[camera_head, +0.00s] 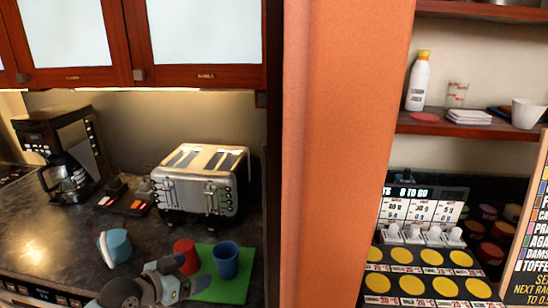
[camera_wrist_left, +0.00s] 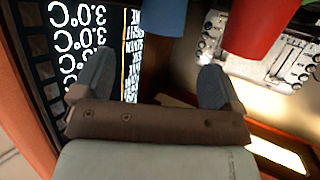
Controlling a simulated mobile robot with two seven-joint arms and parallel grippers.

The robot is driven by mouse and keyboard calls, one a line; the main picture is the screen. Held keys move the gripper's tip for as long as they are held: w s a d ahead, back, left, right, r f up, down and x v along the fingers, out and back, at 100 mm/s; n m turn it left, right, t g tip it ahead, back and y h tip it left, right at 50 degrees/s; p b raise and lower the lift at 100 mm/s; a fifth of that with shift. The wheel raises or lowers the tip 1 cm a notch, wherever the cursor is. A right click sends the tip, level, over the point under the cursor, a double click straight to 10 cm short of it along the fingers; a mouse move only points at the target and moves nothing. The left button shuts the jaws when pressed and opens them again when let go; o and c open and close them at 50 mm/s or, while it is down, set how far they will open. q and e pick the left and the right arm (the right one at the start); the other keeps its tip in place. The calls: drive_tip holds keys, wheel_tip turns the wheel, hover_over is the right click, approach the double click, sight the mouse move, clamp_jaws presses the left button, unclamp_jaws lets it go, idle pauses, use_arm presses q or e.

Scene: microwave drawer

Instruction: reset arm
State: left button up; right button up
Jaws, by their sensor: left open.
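My left gripper (camera_head: 188,275) is low in the head view, its arm coming in from the bottom left. It is over the near edge of the green mat (camera_head: 228,291), just in front of the red cup (camera_head: 186,256) and the blue cup (camera_head: 226,259). In the left wrist view the fingers of my left gripper (camera_wrist_left: 154,82) are spread wide with nothing between them. The blue cup (camera_wrist_left: 160,14) and the red cup (camera_wrist_left: 258,24) show beyond the fingertips, apart from them. My right gripper is in neither view.
Cabinets (camera_head: 200,35) hang above. An orange column (camera_head: 340,140) bounds the counter's right side, with shelves (camera_head: 470,128) beyond.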

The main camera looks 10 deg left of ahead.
use_arm(q)
drive_tip(key=s+d+f+n+y+p, duration=0.1)
drive_tip(key=s+f+p, duration=0.1)
drive_tip(key=s+f, duration=0.3)
drive_tip(key=s+d+f+n+y+p, duration=0.1)
drive_tip(key=s+f, duration=0.4)
drive_tip(key=s, duration=0.6)
drive_tip(key=s+d+f+n+y+p, duration=0.1)
drive_tip(key=s+d+f+y+p, duration=0.1)
drive_tip(key=s+f, duration=0.3)
drive_tip(key=s+d+p, duration=0.1)
drive_tip(key=s, duration=0.2)
drive_tip(key=shift+s+d+f+g, duration=0.2)
drive_tip(key=shift+d+f+g, duration=0.05)
drive_tip(key=shift+f+g, duration=0.15)
